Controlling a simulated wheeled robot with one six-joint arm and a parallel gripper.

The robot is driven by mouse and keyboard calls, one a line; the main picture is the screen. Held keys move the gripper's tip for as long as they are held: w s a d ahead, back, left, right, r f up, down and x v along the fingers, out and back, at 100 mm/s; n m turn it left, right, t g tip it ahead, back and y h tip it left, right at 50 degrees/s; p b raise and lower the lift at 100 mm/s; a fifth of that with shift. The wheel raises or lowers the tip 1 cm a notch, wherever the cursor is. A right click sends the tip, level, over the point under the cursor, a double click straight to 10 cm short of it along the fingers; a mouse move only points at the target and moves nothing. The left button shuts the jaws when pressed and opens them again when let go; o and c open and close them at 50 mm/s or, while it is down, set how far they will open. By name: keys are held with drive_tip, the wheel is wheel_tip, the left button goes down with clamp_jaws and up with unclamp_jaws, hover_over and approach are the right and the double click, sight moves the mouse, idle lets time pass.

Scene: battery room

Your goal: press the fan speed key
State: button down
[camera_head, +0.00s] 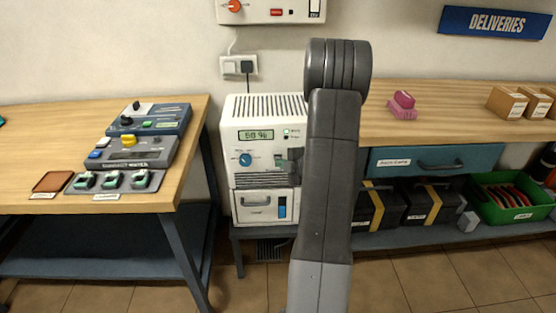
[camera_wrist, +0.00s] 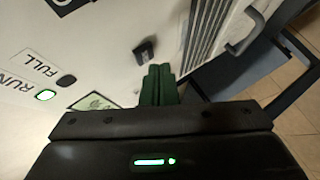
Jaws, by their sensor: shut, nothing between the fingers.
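The white appliance (camera_head: 263,112) stands between the two benches, with a display, a blue knob (camera_head: 245,159) and two small lamps on its front. My gripper (camera_head: 291,155) is at the right part of this front, partly hidden by my arm. In the wrist view my gripper (camera_wrist: 160,68) is shut and empty, its green fingertips close to the white panel. A small dark raised key (camera_wrist: 146,50) sits just beyond the tips. No label on it can be read, and I cannot tell whether the tips touch it.
The left bench (camera_head: 181,188) carries a grey-blue meter (camera_head: 150,152) and other instruments. The right bench (camera_head: 450,95) holds a pink object (camera_head: 402,104) and small boxes. A grey handle (camera_wrist: 245,32) sticks out beyond the ribbed strip (camera_wrist: 203,35) in the wrist view.

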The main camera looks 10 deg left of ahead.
drive_tip(key=shift+s, duration=0.15)
drive_tip(key=shift+s+d+b, duration=0.25)
drive_tip(key=shift+s+b, duration=0.05)
drive_tip(key=shift+s, duration=0.5)
drive_tip(key=shift+s+d+b, duration=0.25)
drive_tip(key=shift+s+b, duration=0.05)
drive_tip(key=shift+s, duration=0.5)
drive_tip(key=shift+s+d+b, duration=0.25)
drive_tip(key=shift+s+b, duration=0.05)
drive_tip(key=shift+s, duration=0.5)
drive_tip(key=shift+w, duration=0.1)
drive_tip(key=p, duration=0.1)
drive_tip(key=w+p, duration=0.1)
drive_tip(key=p, duration=0.1)
drive_tip(key=shift+w+a+r, duration=0.2)
drive_tip(key=shift+a+r, duration=0.05)
drive_tip(key=shift+a, duration=0.05)
drive_tip(key=shift+s+d+f+b, duration=0.1)
drive_tip(key=shift+s+d+b, duration=0.25)
drive_tip(key=shift+s, duration=0.55)
drive_tip(key=shift+s+d+f+b, duration=0.1)
drive_tip(key=shift+s+d+b, duration=0.1)
drive_tip(key=shift+s+b, duration=0.5)
drive_tip(key=shift+s+d+f+b, duration=0.1)
drive_tip(key=shift+s+d+b, duration=0.15)
drive_tip(key=shift+s, duration=0.8)
